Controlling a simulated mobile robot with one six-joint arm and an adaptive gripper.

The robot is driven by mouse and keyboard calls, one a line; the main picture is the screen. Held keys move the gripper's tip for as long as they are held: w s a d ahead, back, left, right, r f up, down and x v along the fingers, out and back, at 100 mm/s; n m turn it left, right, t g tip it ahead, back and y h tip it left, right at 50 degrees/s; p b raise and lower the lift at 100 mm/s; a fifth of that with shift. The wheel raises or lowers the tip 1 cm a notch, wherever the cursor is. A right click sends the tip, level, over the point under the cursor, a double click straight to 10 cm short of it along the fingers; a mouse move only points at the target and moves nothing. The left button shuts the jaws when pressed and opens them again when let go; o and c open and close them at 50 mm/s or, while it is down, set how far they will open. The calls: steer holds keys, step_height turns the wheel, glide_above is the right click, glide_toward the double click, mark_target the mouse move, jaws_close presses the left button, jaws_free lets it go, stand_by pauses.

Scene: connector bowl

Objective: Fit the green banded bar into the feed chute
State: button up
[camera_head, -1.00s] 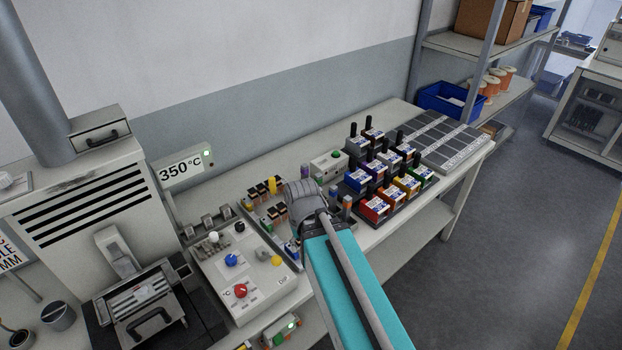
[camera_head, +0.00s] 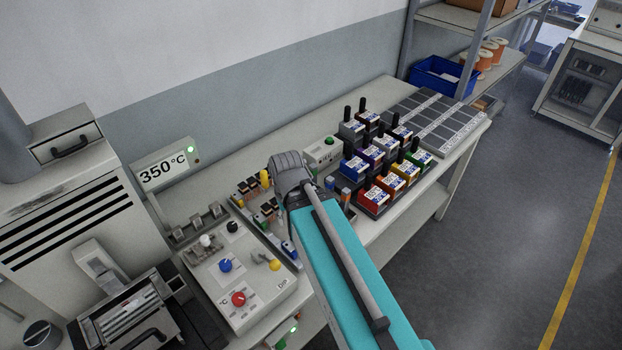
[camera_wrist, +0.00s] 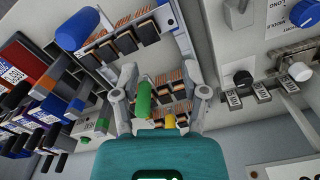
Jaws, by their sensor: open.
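A green bar (camera_wrist: 144,100) stands between the two fingers of my gripper (camera_wrist: 159,72) in the wrist view, nearer the left finger. The fingers are spread, with a gap on both sides of the bar. I cannot make out its bands. In the head view, my gripper's body (camera_head: 291,174) hangs over the connector rack and hides the bar and the fingertips. I cannot tell for sure which part is the feed chute.
Black connectors with copper pins surround the fingers.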

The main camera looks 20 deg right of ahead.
steer(key=shift+o, duration=1.2)
steer(key=shift+w+d+r, duration=0.1)
steer(key=shift+w, duration=0.1)
step_height(320, 180, up, 6)
steer(key=m+p, duration=0.6)
steer(key=m, duration=0.9)
glide_above(313, 164)
steer(key=shift+s+f, duration=0.1)
steer(key=shift+f, duration=0.25)
step_height(313, 164, down, 8)
steer(key=b, duration=0.8)
steer(key=shift+f+b, duration=0.15)
steer(key=shift+b, duration=0.2)
